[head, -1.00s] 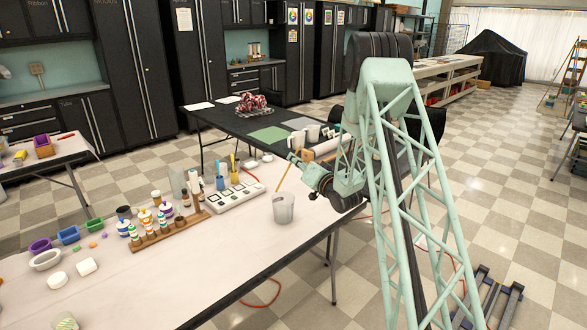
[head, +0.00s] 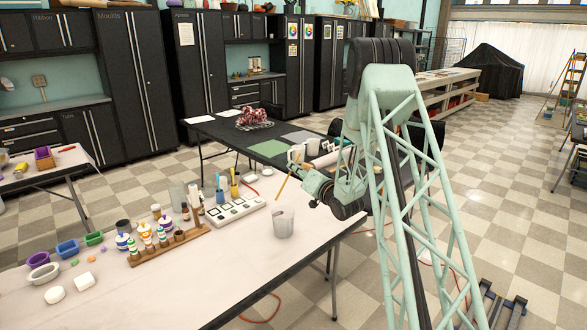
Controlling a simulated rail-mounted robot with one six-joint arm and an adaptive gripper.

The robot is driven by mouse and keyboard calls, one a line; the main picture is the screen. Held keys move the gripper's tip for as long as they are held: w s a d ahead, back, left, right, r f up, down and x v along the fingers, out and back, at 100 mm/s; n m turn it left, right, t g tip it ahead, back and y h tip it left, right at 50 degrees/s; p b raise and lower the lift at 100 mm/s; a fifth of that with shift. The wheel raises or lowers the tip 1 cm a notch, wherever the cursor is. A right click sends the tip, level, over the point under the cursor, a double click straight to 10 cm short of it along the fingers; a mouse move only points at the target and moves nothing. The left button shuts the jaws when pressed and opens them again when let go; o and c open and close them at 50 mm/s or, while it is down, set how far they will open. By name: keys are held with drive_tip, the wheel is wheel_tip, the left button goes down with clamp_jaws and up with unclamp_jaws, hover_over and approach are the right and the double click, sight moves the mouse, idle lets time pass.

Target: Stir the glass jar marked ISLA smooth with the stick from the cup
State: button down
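A translucent grey jar (head: 284,224) stands near the right edge of the pale table; no marking is readable on it, so I cannot tell if it is ISLA. My gripper (head: 292,169) is above and behind this jar in the picture. It appears shut on a thin tan stick (head: 283,188), which hangs tilted, its lower end down and left, apart from the jar.
A wooden rack (head: 168,246) with small bottles, a white tray (head: 236,210) with dark squares, and coloured moulds (head: 67,248) occupy the table's left and middle. A black table (head: 225,130) stands behind. The pale table's front right is clear.

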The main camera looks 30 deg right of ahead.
drive_tip(key=shift+a, duration=0.1)
drive_tip(key=s+a+r, duration=0.1)
drive_tip(key=s+a, duration=0.2)
drive_tip(key=a, duration=1.1)
drive_tip(key=s+a+r+h, duration=0.1)
drive_tip(key=s+a, duration=0.2)
drive_tip(key=a, duration=1.1)
drive_tip(key=shift+a+r+m+h, duration=0.25)
drive_tip(key=shift+m+h, duration=0.05)
drive_tip(key=shift+m, duration=0.1)
drive_tip(key=shift+a, duration=0.1)
